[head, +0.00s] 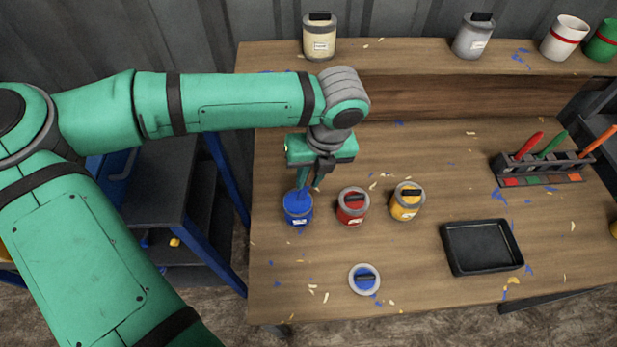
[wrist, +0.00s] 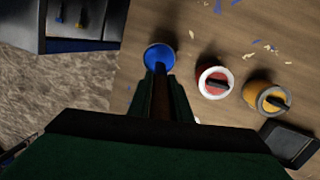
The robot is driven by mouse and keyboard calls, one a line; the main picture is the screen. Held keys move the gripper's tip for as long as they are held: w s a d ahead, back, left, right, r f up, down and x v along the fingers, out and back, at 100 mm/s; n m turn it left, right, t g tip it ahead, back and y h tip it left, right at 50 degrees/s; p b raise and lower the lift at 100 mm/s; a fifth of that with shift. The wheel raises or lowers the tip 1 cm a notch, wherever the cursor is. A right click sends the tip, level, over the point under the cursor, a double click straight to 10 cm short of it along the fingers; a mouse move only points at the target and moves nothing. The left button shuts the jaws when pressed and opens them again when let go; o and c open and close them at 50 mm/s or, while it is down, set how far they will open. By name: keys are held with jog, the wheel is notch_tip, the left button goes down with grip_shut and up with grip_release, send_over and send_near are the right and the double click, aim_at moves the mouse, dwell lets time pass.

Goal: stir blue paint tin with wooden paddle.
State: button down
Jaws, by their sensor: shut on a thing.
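The blue paint tin (head: 298,210) stands open on the wooden table at the left, with blue paint showing inside. It also shows in the wrist view (wrist: 152,58), just beyond my fingers. My gripper (head: 316,176) is above the tin and slightly to its right, pointing down. It is shut on the wooden paddle (wrist: 160,84), a brown stick between the fingers in the wrist view. The paddle reaches down to the tin's mouth, and its lower end appears to be inside. How deep it goes is hidden. A loose lid with a blue top (head: 365,279) lies in front of the tins.
A red tin (head: 352,207) and a yellow tin (head: 407,202), both with dark handles on top, stand close to the right. A black tray (head: 482,247) lies further right. A rack (head: 540,168) holds coloured-handled tools. More tins stand on the back shelf (head: 400,52).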

dwell(0.3)
jog(key=shift+w+a+v, duration=0.15)
jog(key=shift+a+v, duration=0.05)
jog(key=shift+v, duration=1)
jog(key=shift+w+a+v, duration=0.1)
jog(key=shift+a+v, duration=0.1)
jog(key=shift+v, duration=1.05)
jog(key=shift+r, duration=0.1)
